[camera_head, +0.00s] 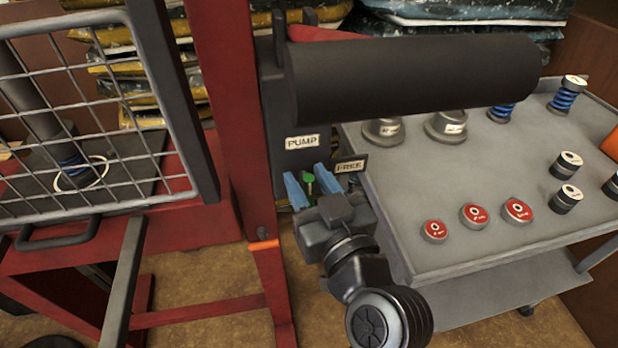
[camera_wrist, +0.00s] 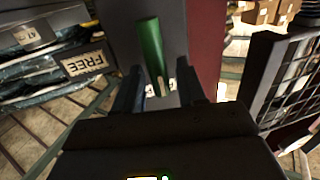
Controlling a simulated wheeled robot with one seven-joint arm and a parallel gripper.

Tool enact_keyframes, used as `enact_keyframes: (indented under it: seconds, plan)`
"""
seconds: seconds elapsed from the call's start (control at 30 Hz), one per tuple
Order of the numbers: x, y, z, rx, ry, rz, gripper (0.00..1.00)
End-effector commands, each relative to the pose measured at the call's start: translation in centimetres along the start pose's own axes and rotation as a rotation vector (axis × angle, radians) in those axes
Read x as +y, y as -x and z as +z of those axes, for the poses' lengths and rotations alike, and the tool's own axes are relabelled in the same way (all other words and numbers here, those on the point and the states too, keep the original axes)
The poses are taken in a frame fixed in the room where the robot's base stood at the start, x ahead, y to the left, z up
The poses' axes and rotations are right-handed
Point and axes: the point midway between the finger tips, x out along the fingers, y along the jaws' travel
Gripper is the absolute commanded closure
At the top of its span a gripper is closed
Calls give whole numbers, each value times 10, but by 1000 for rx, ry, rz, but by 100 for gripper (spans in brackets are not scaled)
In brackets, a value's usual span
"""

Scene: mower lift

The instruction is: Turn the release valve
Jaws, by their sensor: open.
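The release valve is a small green handle (camera_head: 309,181) low on the dark pump housing, beside the FREE label (camera_head: 350,164) and under the PUMP label (camera_head: 302,142). In the wrist view the green handle (camera_wrist: 151,45) stands near the middle, with the FREE label (camera_wrist: 84,64) to its left. My gripper (camera_head: 312,180) has blue fingertips and is open, one finger on each side of the handle. In the wrist view my gripper (camera_wrist: 161,92) straddles the handle's lower part. I cannot tell whether either finger touches it.
A black cylinder (camera_head: 410,80) hangs above my gripper. A grey cart (camera_head: 420,200) at right carries red round pieces, springs and several cylinders. A red frame (camera_head: 222,90) and a wire-mesh guard (camera_head: 90,120) stand at left. Filled sacks (camera_head: 460,22) lie behind.

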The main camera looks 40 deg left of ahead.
Motion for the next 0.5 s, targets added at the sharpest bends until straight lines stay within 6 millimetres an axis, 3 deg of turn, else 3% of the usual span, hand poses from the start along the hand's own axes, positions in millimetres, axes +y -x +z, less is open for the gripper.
enact_keyframes:
  seconds: [0.27, 0.5]
  plan:
    - [0, -2, 0, 1, 1, 0, 60]
    - [0, -2, 0, 1, 0, 0, 82]
